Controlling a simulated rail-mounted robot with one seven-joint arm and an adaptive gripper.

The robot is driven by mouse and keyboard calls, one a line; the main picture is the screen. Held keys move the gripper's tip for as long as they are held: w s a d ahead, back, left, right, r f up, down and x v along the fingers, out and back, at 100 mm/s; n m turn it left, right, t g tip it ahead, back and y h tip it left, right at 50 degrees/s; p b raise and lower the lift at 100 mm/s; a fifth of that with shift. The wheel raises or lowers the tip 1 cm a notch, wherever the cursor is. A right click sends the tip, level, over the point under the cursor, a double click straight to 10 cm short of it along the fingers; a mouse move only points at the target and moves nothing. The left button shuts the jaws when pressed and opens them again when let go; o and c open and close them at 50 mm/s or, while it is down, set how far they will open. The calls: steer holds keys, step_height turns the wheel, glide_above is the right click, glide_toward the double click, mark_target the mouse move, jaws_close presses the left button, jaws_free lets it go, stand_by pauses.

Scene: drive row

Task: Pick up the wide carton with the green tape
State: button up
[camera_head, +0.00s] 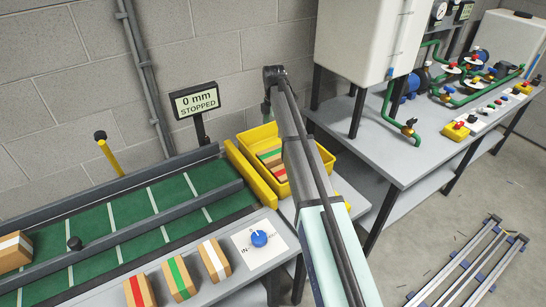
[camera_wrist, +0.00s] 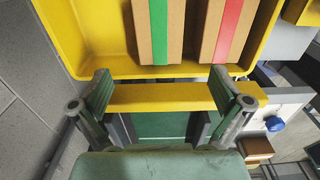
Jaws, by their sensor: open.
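A carton with green tape (camera_wrist: 143,30) lies in the yellow bin, and the wrist view cuts off its far end. It also shows in the head view (camera_head: 268,153), partly behind my arm. Another carton with green tape (camera_head: 180,278) sits on the grey ledge in front of the conveyor. I cannot tell for sure which is the wide one. My gripper (camera_wrist: 160,88) is open and empty, with its fingers spread just short of the bin's near wall in the wrist view. In the head view my arm hides most of it.
A red-taped carton (camera_wrist: 207,35) lies beside the green-taped one in the yellow bin (camera_wrist: 90,60). A yellow bar (camera_wrist: 160,97) crosses the conveyor end (camera_head: 120,215). Red-taped (camera_head: 139,292) and white-taped (camera_head: 214,260) cartons and a blue knob (camera_head: 259,238) are on the ledge.

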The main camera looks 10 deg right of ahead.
mark_target(273, 153)
step_height(273, 153, down, 11)
steer(key=shift+d+p, duration=0.1)
steer(key=shift+p, duration=1.15)
steer(key=shift+f+p, duration=1.05)
steer(key=shift+f, duration=1.55)
steer(key=c, duration=1.3)
